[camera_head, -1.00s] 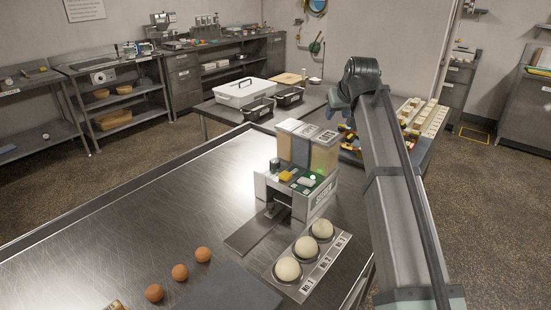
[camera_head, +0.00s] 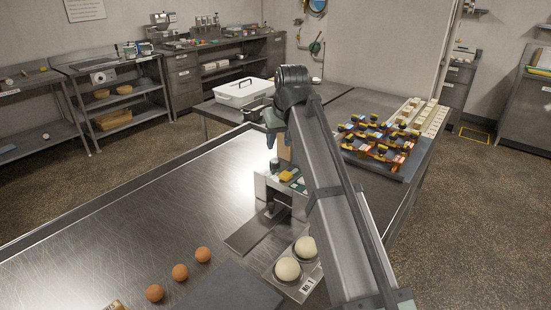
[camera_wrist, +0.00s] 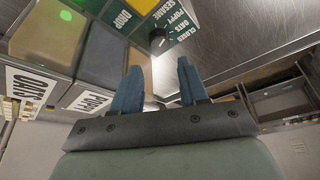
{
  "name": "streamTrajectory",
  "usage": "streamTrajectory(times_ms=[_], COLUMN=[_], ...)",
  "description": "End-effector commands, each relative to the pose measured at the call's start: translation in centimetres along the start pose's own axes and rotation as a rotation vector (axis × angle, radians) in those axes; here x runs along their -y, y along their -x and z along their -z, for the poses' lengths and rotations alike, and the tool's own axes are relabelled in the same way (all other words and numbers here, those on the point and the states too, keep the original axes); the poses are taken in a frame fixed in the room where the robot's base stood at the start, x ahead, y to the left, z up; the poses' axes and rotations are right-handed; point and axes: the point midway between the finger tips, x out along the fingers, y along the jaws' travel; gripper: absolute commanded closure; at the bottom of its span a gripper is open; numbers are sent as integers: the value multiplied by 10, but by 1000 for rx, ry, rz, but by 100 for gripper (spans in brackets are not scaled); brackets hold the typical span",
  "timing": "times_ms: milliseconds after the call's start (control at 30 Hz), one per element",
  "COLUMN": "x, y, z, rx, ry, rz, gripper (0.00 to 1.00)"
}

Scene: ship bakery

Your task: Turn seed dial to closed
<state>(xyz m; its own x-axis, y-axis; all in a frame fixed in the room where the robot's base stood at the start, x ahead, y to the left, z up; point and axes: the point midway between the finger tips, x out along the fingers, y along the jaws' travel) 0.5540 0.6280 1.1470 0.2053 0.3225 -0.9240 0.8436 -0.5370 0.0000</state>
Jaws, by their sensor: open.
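The seed dispenser (camera_head: 264,187) stands on the steel counter, largely hidden behind my arm in the head view. In the wrist view its seed dial (camera_wrist: 158,42) is a dark round knob with a pale mark, beside a green label panel (camera_wrist: 180,22) reading closed, oats, poppy and sesame. I cannot tell which word the mark points at. The dial also shows in the head view (camera_head: 274,164). My gripper (camera_wrist: 157,76) is open and empty, with its blue fingers pointing toward the dial. The dial shows between and beyond the fingertips; no contact is visible.
Seed hoppers (camera_wrist: 101,52) stand close to the left finger in the wrist view. Several brown balls (camera_head: 180,272) lie to the left. The counter's left part (camera_head: 150,215) is clear.

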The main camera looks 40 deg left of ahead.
Motion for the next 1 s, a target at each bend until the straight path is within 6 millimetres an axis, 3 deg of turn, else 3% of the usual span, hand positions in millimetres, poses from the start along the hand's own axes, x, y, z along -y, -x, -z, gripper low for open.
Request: streamTrajectory(times_ms=[300, 500, 1000], x=[0, 0, 0], y=[-56, -78, -88], z=[0, 0, 0], rx=[1, 0, -3], ry=[0, 0, 0], rz=[0, -1, -1], gripper=[57, 57, 57])
